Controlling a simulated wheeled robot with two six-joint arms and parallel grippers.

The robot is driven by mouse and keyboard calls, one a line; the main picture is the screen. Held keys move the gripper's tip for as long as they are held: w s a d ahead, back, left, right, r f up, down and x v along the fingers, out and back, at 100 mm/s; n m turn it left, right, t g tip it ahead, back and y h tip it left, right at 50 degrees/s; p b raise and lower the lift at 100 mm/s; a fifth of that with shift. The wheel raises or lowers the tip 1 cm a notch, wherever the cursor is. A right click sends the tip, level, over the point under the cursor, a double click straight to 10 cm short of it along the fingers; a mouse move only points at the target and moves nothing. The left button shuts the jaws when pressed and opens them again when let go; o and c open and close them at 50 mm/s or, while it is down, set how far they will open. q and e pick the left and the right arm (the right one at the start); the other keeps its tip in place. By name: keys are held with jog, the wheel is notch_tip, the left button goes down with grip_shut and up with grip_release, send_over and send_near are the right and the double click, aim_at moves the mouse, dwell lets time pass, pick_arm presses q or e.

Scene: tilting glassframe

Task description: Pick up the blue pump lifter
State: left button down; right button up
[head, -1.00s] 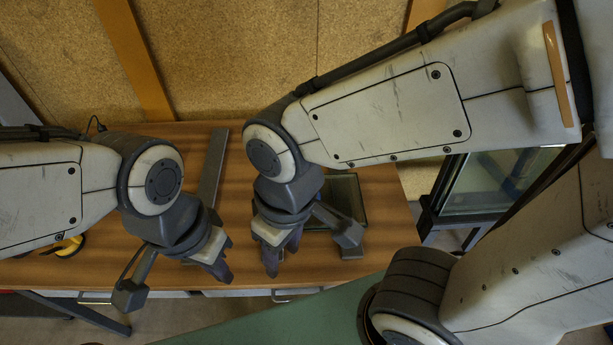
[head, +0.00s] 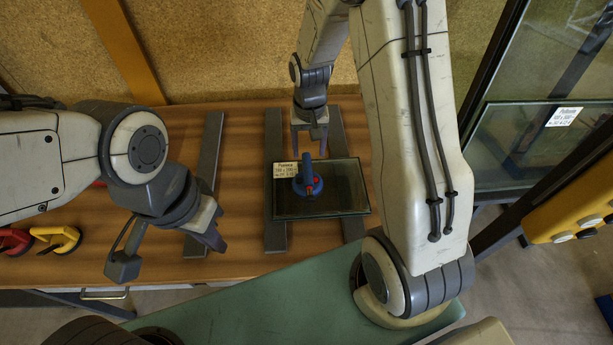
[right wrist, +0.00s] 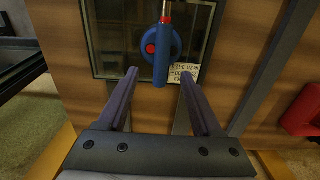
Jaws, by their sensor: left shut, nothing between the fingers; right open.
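The blue pump lifter (head: 308,180) stands on a glass pane (head: 343,188) on the wooden table. My left gripper (head: 216,240) is shut and empty over the table's front, left of the lifter.
Grey rails (head: 276,232) lie under the pane, and another rail (head: 208,150) lies to its left. A yellow lifter (head: 60,239) and a red lifter (head: 14,241) sit at the left. A large labelled glass pane (head: 540,140) stands in a frame at the right.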

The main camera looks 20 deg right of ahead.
aim_at(308, 168)
notch_tip(308, 168, down, 4)
jog(key=shift+a, duration=0.1)
notch_tip(308, 168, down, 5)
jog(key=shift+r+p, duration=0.2)
jog(key=shift+p, duration=0.95)
jog(key=shift+f, duration=0.2)
jog(key=shift+f, duration=0.25)
grip_shut()
dwell(0.9)
